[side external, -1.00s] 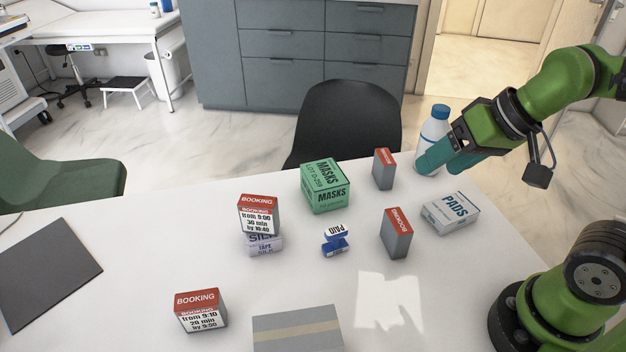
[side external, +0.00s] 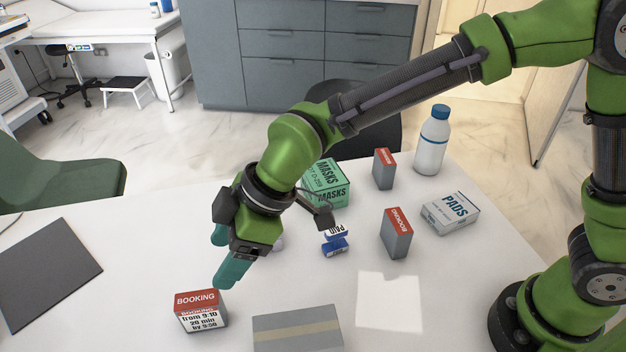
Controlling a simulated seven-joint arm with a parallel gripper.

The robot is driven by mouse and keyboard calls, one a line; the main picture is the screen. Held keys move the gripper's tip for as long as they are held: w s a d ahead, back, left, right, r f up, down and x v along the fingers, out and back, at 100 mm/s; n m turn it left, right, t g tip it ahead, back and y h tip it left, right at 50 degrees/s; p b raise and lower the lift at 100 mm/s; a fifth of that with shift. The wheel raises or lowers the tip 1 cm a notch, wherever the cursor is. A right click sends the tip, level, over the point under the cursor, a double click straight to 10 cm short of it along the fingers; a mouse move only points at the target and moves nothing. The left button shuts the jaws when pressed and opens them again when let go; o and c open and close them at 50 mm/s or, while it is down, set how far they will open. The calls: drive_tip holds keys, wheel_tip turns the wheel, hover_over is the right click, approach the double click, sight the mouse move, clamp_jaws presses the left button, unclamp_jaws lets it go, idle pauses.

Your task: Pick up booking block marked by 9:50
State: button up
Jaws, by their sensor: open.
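The booking block marked "from 9:10, 20 min, by 9:50" (side external: 201,312) stands upright at the front left of the table, red on top and white on its front face. My gripper (side external: 220,262) is open and empty, behind and above this block, with its teal fingers pointing down and apart from it. The booking block marked by 10:40 and most of the silk tape box under it are hidden behind my gripper. Two more booking blocks, one at the back (side external: 384,169) and one at the middle right (side external: 396,233), show grey sides; their times cannot be read.
A green masks box (side external: 335,190) is partly behind my arm. A blue and white PAID item (side external: 335,242), a pads box (side external: 451,213) and a white bottle (side external: 431,140) stand to the right. A grey box (side external: 298,330) lies at the front. A dark flat sheet (side external: 45,270) lies left.

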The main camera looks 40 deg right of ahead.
sight(197, 299)
drive_tip(key=x, duration=0.9)
drive_tip(key=shift+f, duration=0.35)
drive_tip(key=shift+w+d+x, duration=0.1)
drive_tip(key=shift+w+x, duration=0.05)
drive_tip(key=shift+x, duration=1.25)
drive_tip(key=shift+w+d+x, duration=0.1)
drive_tip(key=shift+w+x, duration=0.05)
drive_tip(key=shift+x, duration=1.25)
drive_tip(key=c, duration=1.1)
